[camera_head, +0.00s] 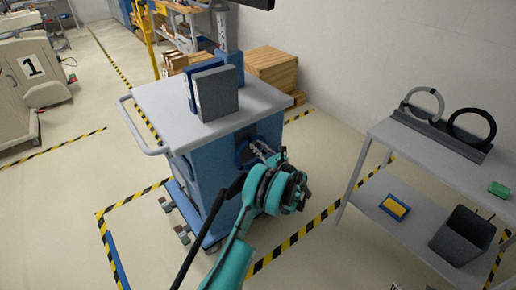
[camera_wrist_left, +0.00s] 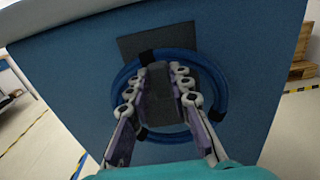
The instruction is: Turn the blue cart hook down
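The blue cart (camera_head: 215,175) has a light grey top. On its blue side panel (camera_wrist_left: 250,85) the left wrist view shows a dark grey plate (camera_wrist_left: 150,42) and a blue ring (camera_wrist_left: 222,90) with black bands. A separate hook is not clearly distinguishable; the fingers cover the middle of the ring. My left gripper (camera_head: 262,150) is at this side of the cart. In the left wrist view its two fingers (camera_wrist_left: 160,85) stand apart, in front of the ring, with dark grey surface showing between them. Contact with the ring cannot be told. My right gripper is not in view.
Blue and grey binders (camera_head: 217,92) stand on the cart top. A grey shelf unit (camera_head: 385,180) with rings, a bin (camera_head: 462,237) and a yellow-blue item is at the right. Wooden crates (camera_head: 272,70) are behind. Striped tape marks the floor.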

